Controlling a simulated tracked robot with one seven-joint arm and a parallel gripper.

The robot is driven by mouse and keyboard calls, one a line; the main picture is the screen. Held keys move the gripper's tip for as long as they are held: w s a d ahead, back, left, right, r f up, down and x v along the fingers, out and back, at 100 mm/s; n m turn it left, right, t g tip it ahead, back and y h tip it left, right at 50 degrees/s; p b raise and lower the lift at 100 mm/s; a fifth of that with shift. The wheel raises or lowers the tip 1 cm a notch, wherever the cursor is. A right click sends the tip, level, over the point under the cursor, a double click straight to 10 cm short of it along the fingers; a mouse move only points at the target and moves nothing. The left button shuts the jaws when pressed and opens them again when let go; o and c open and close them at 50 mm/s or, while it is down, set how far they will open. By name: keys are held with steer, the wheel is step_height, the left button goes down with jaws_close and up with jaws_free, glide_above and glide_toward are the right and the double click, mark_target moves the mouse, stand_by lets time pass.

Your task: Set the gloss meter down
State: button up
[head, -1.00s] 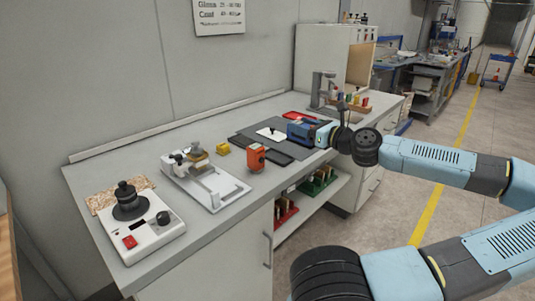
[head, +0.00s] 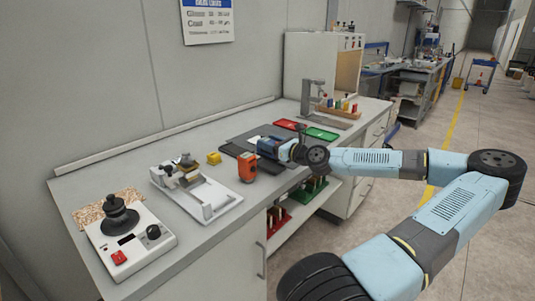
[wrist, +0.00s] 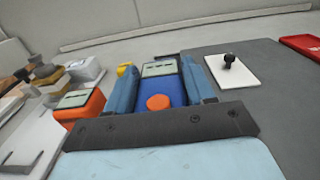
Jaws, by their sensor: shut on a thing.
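The gloss meter, which I take to be the blue device (wrist: 174,88) with a small screen and an orange button, is between the two fingers of my gripper (wrist: 160,80) in the wrist view. My gripper is shut on it. In the head view my gripper (head: 272,148) is over the front part of a dark grey mat (head: 236,148), and its body hides most of the meter. I cannot tell whether the meter touches the surface. A white plate with a black knob (wrist: 232,69) lies on the mat, right of the gripper in the wrist view.
An orange device (head: 247,167) stands close left of my gripper; a yellow block (head: 214,158) is behind it. A white fixture (head: 212,200) and a dial instrument (head: 128,245) are further left. Red (head: 290,125) and green (head: 321,133) trays lie behind, right. The bench's front edge is near.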

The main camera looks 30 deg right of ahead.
mark_target(268, 153)
steer(key=shift+w+f, duration=0.35)
steer(key=shift+f, duration=0.05)
steer(key=shift+w+f, duration=0.15)
steer(key=shift+f, duration=0.8)
steer(key=shift+w+f, duration=0.1)
steer(key=shift+f, duration=0.85)
steer(key=o, duration=1.3)
steer(key=shift+f, duration=0.1)
steer(key=v, duration=1.2)
